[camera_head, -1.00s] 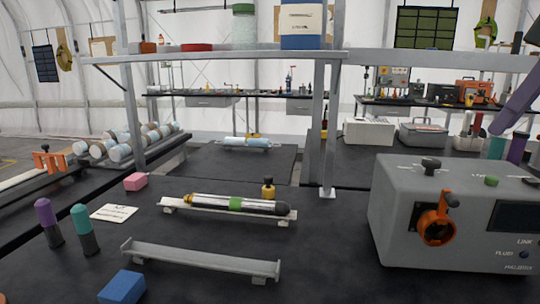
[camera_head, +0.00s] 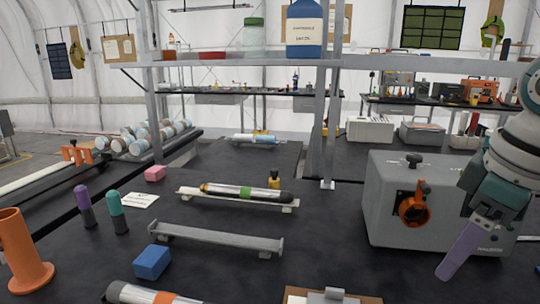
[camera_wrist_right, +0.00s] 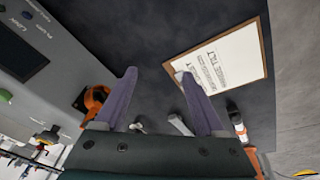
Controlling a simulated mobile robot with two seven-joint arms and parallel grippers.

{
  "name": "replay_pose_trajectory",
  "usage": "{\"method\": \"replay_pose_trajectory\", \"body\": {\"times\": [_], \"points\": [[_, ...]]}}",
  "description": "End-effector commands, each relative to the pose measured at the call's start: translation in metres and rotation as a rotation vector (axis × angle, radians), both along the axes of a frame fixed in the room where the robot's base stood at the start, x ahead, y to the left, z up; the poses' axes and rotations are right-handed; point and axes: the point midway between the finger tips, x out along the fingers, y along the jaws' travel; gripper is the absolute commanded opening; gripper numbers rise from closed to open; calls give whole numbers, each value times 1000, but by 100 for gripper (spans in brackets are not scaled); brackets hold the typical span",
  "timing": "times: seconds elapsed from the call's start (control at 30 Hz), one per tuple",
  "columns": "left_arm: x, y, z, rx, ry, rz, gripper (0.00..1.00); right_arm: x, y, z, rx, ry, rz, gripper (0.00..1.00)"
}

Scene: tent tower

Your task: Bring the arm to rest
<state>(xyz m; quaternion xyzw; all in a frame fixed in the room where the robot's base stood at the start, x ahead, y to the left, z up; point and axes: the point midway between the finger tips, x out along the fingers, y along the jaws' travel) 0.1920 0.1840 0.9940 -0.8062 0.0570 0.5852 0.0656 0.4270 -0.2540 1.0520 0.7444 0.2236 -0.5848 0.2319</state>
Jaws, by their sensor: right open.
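My right arm (camera_head: 515,150) comes in from the right edge in the head view. My right gripper (camera_head: 445,272), with purple fingers, points down and left in front of the grey machine (camera_head: 385,205). In the right wrist view the two fingers of my right gripper (camera_wrist_right: 157,76) stand apart with nothing between them. A clipboard with a printed sheet (camera_wrist_right: 222,62) lies on the dark bench beyond the fingertips. My left gripper is not in view.
On the bench are a tube (camera_head: 240,192) on a holder, an empty rack (camera_head: 215,240), a blue block (camera_head: 152,261), an orange stand (camera_head: 22,255) and purple (camera_head: 84,205) and teal (camera_head: 115,210) capped pieces. Bare bench lies left of the gripper.

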Motion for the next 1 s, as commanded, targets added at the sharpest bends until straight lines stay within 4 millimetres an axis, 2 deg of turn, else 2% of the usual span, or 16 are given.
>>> {"method": "replay_pose_trajectory", "body": {"times": [0.03,0.1,0.2,0.37,0.5,0.77,0.83,1.0], "points": [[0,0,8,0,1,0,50,-19,17,-14,4,10,7,72],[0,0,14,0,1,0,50,-45,36,-30,12,7,-5,72],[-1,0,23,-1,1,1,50,-86,60,-45,34,-5,-52,72],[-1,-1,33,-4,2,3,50,-145,79,-46,72,-29,-172,72],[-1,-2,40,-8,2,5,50,-183,82,-37,88,-44,-282,72],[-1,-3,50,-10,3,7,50,-238,71,-8,87,-69,-481,72],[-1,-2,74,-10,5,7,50,-237,70,17,86,-75,-487,72],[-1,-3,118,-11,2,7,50,-236,70,59,85,-74,-482,72]]}}
